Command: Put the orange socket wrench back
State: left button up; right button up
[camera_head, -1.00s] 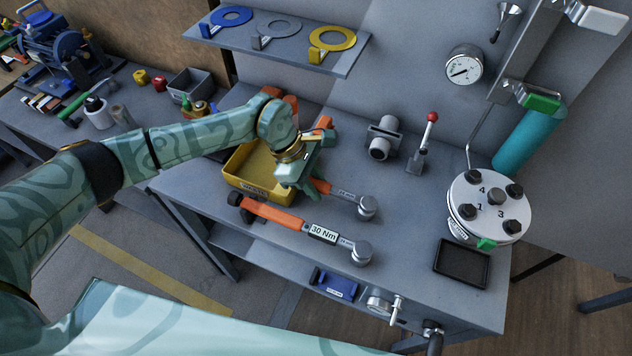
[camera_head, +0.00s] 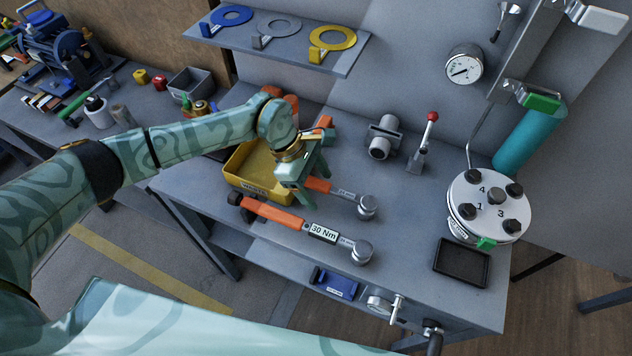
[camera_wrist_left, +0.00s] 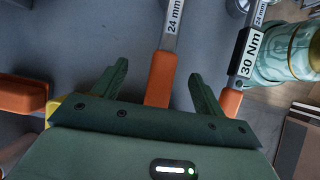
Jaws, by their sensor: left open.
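The orange-handled socket wrench with a 24 mm label (camera_head: 346,194) lies on the bench, its round socket head to the right. My left gripper (camera_head: 315,186) hides part of its handle. In the left wrist view, my left gripper (camera_wrist_left: 158,76) is open, with the orange handle (camera_wrist_left: 160,82) between its spread fingers and a gap on each side. A second orange-handled wrench, labelled 30 Nm (camera_head: 322,232), lies nearer the front edge; part of it shows at right in the left wrist view (camera_wrist_left: 247,60). My right gripper is not in view.
A yellow bin (camera_head: 246,187) stands left of the gripper. A valve fitting (camera_head: 382,138), a red-knobbed lever (camera_head: 424,142), a numbered round flange (camera_head: 489,207) and a black tray (camera_head: 461,263) stand to the right. A ring shelf (camera_head: 282,48) hangs above the back.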

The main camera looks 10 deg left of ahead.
pick_arm(q)
jog(key=shift+p+v, duration=1.45)
jog(key=shift+v, duration=1.55)
